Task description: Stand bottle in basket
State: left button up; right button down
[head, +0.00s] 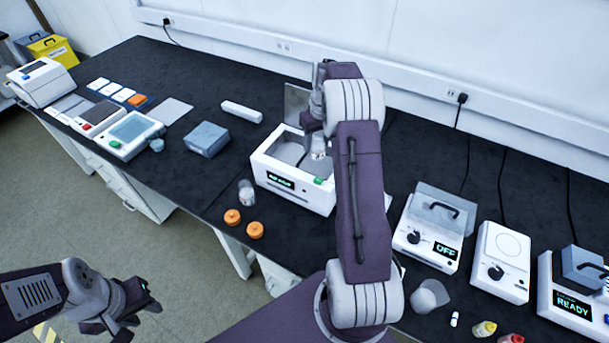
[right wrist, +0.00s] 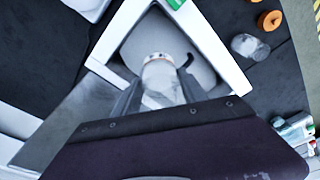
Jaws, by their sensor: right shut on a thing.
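A clear bottle with a whitish top (right wrist: 160,82) is between the fingers of my right gripper (right wrist: 158,90), which is shut on it. In the head view the right gripper (head: 318,148) reaches down into the open top of a white box-shaped device (head: 290,190). The wrist view shows a rounded grey interior around the bottle, which may be the basket (right wrist: 135,50). I cannot tell whether the bottle touches its floor. My left gripper (head: 148,298) hangs at the lower left, away from the bench; its jaws are too unclear to read.
The device's grey lid (head: 297,100) stands raised at the back. A clear jar (head: 246,195) and two orange caps (head: 232,216) lie near its front left. A blue-grey box (head: 207,139) is further left. Several instruments, including a lidded one reading OFF (head: 425,240), stand right.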

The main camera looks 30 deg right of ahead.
send_over(317, 164)
jog(key=s+a, duration=0.3)
jog(key=s, duration=0.1)
notch_tip(317, 164, down, 11)
jog(key=shift+a+r, duration=0.1)
jog(key=shift+a, duration=0.05)
jog(key=c, duration=0.9)
grip_release()
jog(key=shift+s+a, duration=0.1)
